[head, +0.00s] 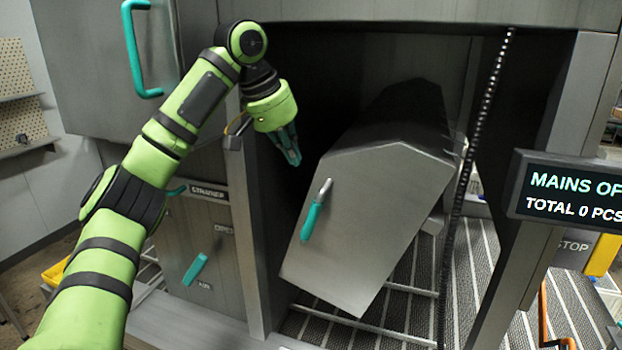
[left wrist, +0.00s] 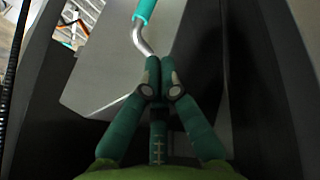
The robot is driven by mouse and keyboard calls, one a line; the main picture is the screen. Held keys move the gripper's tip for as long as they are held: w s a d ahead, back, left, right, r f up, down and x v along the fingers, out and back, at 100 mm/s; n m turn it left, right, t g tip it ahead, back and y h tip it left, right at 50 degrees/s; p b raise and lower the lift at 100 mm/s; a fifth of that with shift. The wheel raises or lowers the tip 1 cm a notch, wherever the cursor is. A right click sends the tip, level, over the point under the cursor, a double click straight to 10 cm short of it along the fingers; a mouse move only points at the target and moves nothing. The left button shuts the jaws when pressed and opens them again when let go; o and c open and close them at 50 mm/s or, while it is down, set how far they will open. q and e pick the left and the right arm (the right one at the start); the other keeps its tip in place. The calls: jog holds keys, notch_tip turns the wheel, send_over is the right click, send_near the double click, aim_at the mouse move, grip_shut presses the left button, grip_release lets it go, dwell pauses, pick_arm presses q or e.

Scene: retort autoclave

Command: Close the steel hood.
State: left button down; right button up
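The steel hood (head: 385,205) is a grey box-like cover with a peaked top, tilted inside the dark bay of the machine. In the left wrist view the hood (left wrist: 105,65) fills the upper left and middle. Its handle (head: 313,215) has a teal grip and a bent metal end, on the hood's front face; it also shows in the left wrist view (left wrist: 143,22). My left gripper (head: 294,158) is up and left of the handle. In the left wrist view its fingertips (left wrist: 160,65) are together, just below the handle's metal end, with no hold visible. My right gripper is out of view.
A post (head: 255,220) stands left of the bay. A cabinet with a teal handle (head: 137,50) is at upper left, and a lower panel has a teal lever (head: 195,269). A dark chain (head: 478,160) hangs right of the hood. A display (head: 575,192) stands at far right.

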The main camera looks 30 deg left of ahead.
pick_arm(q)
jog(key=f, duration=0.2)
jog(key=w+d+f+p, duration=0.1)
jog(key=f, duration=0.1)
jog(key=w+d+f+p, duration=0.1)
jog(key=shift+w+d+f, duration=0.2)
jog(key=shift+d+f, duration=0.05)
jog(key=shift+f, duration=0.15)
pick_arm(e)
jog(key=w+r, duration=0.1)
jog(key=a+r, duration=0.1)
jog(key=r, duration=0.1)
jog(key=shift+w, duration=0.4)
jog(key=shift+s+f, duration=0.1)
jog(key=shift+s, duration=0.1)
